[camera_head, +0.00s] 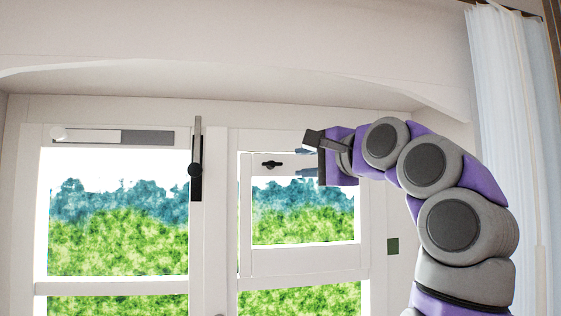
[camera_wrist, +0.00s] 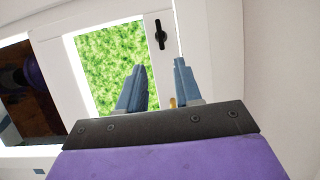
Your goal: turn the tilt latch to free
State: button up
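A small dark latch (camera_head: 271,164), apparently the tilt latch, sits on the top rail of the small right-hand sash (camera_head: 305,258). Its bar lies roughly level in the head view. It also shows in the wrist view (camera_wrist: 160,34), beyond the fingertips. My gripper (camera_head: 300,161) is just to the right of the latch in the head view, fingers pointing towards it. In the wrist view my gripper (camera_wrist: 160,66) has its two blue fingers apart with nothing held between them. The fingertips appear clear of the latch.
A long black upright handle (camera_head: 196,170) is on the window's middle post. A grey and white bar (camera_head: 120,136) with a pale knob runs along the left sash top. A pale curtain (camera_head: 508,120) hangs at right. A dark green square (camera_head: 393,246) is on the right frame.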

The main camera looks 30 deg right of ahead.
aim_at(275, 164)
jog(key=w+a, duration=0.1)
jog(key=w, duration=0.1)
jog(key=w+a+p, duration=0.1)
jog(key=w, duration=0.2)
jog(key=w+a+p, duration=0.1)
jog(key=w, duration=0.2)
jog(key=shift+w+a+r, duration=0.1)
jog(key=shift+w+a, duration=0.1)
jog(key=shift+w, duration=0.2)
jog(key=shift+w+d, duration=0.1)
jog(key=shift+d, duration=1.05)
jog(key=shift+a, duration=0.6)
jog(key=c, duration=0.5)
grip_shut()
